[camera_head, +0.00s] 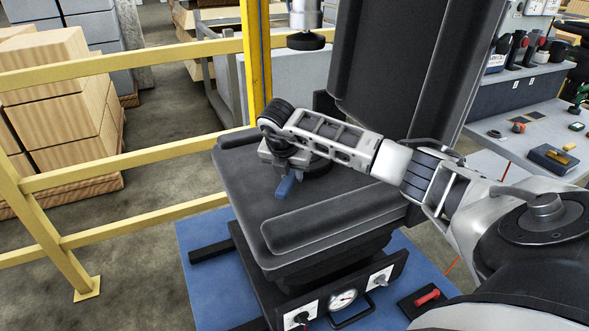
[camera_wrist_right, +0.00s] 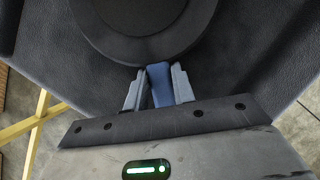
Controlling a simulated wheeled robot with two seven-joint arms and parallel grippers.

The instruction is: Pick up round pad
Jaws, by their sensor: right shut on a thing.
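The round pad (camera_head: 320,168) is a black disc over the dark seat cushion (camera_head: 240,178), partly hidden by my right arm in the head view. In the right wrist view the pad (camera_wrist_right: 135,28) fills the top middle, with a blue tab (camera_wrist_right: 160,86) at its near edge. My right gripper (camera_wrist_right: 158,90) is shut on this blue tab, one grey finger on each side. In the head view the right gripper (camera_head: 284,164) is at the pad's left side, and the blue tab (camera_head: 288,184) sticks out below it. I cannot tell whether the pad touches the cushion. My left gripper is not in view.
The seat's tall backrest (camera_head: 415,60) rises behind my right arm. A yellow railing (camera_head: 120,160) runs along the left. A panel with a gauge (camera_head: 343,299) is below the seat. A workbench (camera_head: 490,120) with tools stands at right. The floor beyond the railing has clear room.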

